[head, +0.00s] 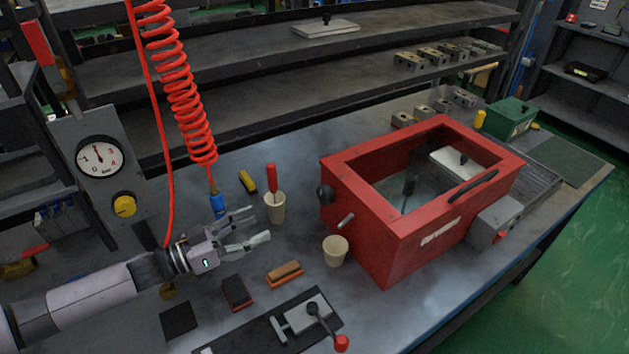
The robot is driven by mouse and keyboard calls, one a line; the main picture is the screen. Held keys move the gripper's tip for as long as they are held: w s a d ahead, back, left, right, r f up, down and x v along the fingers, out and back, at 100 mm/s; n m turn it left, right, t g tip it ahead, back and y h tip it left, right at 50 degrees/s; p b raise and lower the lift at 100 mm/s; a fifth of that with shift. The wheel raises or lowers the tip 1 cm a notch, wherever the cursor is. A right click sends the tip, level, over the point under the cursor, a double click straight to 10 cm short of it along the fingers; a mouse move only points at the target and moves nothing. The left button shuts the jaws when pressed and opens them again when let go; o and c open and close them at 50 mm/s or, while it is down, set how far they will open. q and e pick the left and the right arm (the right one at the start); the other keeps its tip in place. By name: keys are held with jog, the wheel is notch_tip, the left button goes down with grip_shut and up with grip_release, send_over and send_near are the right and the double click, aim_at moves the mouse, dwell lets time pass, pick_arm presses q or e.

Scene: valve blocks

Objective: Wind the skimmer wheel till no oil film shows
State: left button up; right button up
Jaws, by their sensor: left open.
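The red tank (395,245) stands on the bench right of centre, open at the top. Inside is a greyish liquid surface (415,197) with a dark upright part (409,184); I cannot tell how much oil film is on it. I cannot tell for certain that this is the skimmer wheel. My left gripper (259,224) is open and empty, left of the tank and apart from the wheel. My right gripper is not in view.
A cup holding a red-handled tool (274,206) stands close by my left gripper. An empty-looking cup (335,250) stands against the tank's front left. A brush (285,273), a dark red block (237,292) and a vise-like fixture (305,314) lie in front. A red coiled hose (185,95) hangs behind.

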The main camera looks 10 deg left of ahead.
pick_arm(q)
jog(key=p, duration=0.3)
send_near(321, 198)
jog(key=x, duration=0.8)
jog(key=shift+w+d+r, duration=0.15)
jog(key=shift+w+d, duration=0.05)
jog(key=shift+d, duration=0.05)
jog(key=shift+w+d, duration=0.4)
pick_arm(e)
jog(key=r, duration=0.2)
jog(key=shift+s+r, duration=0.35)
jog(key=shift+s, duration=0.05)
pick_arm(q)
jog(key=shift+c, duration=0.2)
jog(key=c, duration=1.1)
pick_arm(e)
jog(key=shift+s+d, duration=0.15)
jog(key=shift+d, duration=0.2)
